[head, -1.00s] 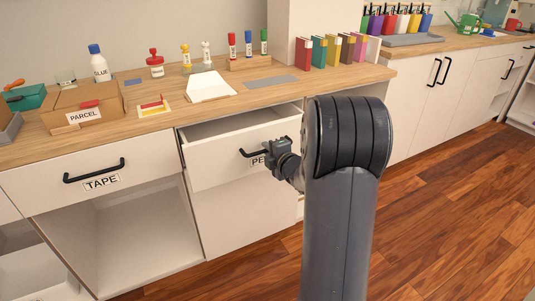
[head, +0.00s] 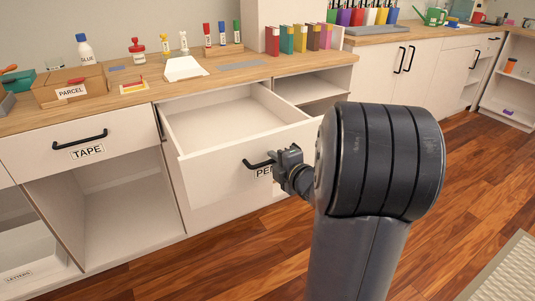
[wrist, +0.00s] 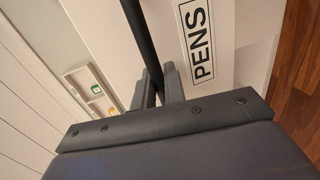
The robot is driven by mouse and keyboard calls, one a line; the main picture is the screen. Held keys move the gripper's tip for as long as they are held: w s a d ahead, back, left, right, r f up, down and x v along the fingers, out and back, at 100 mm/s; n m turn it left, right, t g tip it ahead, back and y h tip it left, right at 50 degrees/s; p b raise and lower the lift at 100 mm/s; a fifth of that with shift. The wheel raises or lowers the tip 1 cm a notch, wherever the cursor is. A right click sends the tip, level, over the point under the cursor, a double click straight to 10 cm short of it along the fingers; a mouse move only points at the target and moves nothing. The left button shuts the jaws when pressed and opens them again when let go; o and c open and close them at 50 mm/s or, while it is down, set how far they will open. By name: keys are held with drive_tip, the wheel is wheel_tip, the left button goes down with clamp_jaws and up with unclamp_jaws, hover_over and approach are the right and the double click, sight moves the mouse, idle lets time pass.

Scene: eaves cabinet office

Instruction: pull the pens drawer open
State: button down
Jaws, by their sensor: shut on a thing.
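The pens drawer (head: 225,168) stands well out from the cabinet in the head view, and the part of its inside that shows looks empty. Its black bar handle (head: 258,163) is on the white front, with the label partly hidden behind my gripper. My gripper (head: 277,160) is shut on the right part of this handle. In the wrist view the PENS label (wrist: 197,42) is beside the handle (wrist: 135,35), which runs between the fingers of my gripper (wrist: 158,88).
The closed TAPE drawer (head: 85,148) is at the left, above an open compartment. The wooden counter (head: 150,90) holds a parcel box (head: 70,86), a glue bottle (head: 86,50), markers and several books. Open wooden floor (head: 470,185) lies at the right.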

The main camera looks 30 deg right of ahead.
drive_tip(key=shift+f+v, duration=0.25)
drive_tip(key=shift+v, duration=0.95)
drive_tip(key=shift+f+v, duration=0.25)
drive_tip(key=shift+v, duration=1)
drive_tip(key=shift+s, duration=0.1)
drive_tip(key=c, duration=1.6)
unclamp_jaws()
drive_tip(key=shift+p+v, duration=1.35)
drive_tip(key=shift+v, duration=4.05)
drive_tip(key=shift+b+x, duration=1.35)
drive_tip(key=shift+x, duration=4.15)
